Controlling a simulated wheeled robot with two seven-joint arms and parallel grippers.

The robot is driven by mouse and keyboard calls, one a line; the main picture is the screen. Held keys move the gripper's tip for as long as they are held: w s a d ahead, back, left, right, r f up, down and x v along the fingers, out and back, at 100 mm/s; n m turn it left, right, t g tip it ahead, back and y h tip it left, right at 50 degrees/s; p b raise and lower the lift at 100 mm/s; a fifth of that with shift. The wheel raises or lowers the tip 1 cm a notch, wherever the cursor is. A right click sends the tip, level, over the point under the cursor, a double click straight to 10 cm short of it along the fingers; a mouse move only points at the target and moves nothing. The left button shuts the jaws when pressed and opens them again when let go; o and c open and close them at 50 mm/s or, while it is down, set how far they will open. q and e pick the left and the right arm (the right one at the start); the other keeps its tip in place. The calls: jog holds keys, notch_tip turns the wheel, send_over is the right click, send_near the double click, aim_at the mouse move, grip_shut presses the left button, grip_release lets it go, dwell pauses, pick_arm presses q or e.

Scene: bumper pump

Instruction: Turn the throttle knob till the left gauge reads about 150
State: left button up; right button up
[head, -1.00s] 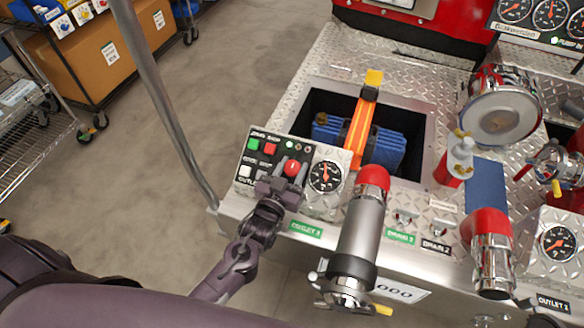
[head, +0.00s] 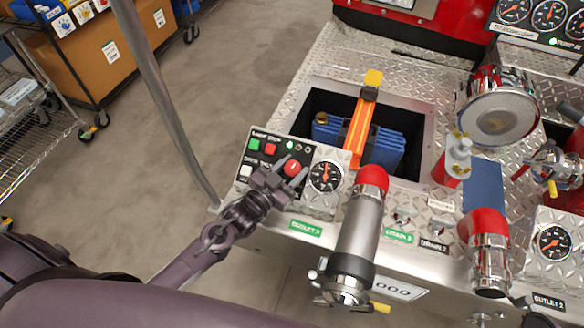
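The red throttle knob (head: 292,168) is on the small left control panel, beside green, red and white buttons. My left gripper (head: 296,168) is at the knob, with its two fingers spread on either side of it. It looks open; whether either finger touches the knob is hidden by the angle. The left gauge (head: 326,176), a black dial, sits just right of the knob. Its needle points roughly upward; its numbers are too small to read. My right gripper is not in view.
A red-capped metal pipe (head: 360,230) stands just right of the panel. An open bay (head: 419,115) holds a blue item with an orange strap behind it. Another gauge (head: 555,242) is at far right. A grey upright pole (head: 165,95) stands left of the panel.

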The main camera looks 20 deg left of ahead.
pick_arm(q)
jog(key=o, duration=0.4)
jog(key=shift+s+a+f, duration=0.1)
jog(key=shift+s+a, duration=0.05)
jog(key=shift+s, duration=0.2)
jog(key=b+v, duration=0.1)
jog(key=v, duration=0.6)
